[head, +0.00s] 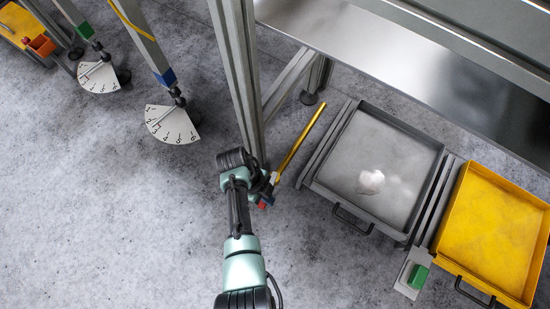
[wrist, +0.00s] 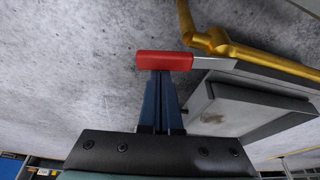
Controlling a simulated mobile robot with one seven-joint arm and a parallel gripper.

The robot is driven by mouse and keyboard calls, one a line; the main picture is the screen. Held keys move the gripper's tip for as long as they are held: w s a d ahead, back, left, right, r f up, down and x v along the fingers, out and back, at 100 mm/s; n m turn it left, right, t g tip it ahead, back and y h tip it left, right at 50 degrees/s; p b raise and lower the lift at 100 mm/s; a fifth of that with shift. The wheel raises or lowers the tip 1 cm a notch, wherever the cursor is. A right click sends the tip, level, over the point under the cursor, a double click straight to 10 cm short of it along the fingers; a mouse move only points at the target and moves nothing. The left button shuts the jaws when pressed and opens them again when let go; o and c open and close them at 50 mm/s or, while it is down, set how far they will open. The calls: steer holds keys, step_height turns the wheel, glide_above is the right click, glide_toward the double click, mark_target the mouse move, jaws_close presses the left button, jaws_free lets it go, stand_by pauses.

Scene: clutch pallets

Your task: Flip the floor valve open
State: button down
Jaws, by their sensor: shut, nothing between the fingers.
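The floor valve's lever shows in the wrist view as a red grip (wrist: 164,61) on a grey metal bar (wrist: 212,63), lying across the picture. The bar runs right towards a yellow pipe (wrist: 255,53) with a fitting. My gripper (wrist: 161,73) has its blue fingers together and empty. The fingertips appear right at the red grip; I cannot tell whether they touch it. In the head view the yellow pipe (head: 301,140) slants along the floor, and the red grip (head: 263,205) shows small beside my gripper, which is mostly hidden behind my arm.
A grey tray (head: 440,170) and a yellow tray (head: 458,210) stand to the right, with a green block (head: 418,277) between them at the front. A metal post (head: 236,80) rises close behind my arm. Dial plates (head: 183,135) stand at left. Floor at lower left is clear.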

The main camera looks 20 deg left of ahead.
steer(key=shift+a+m, duration=0.3)
steer(key=shift+a, duration=0.5)
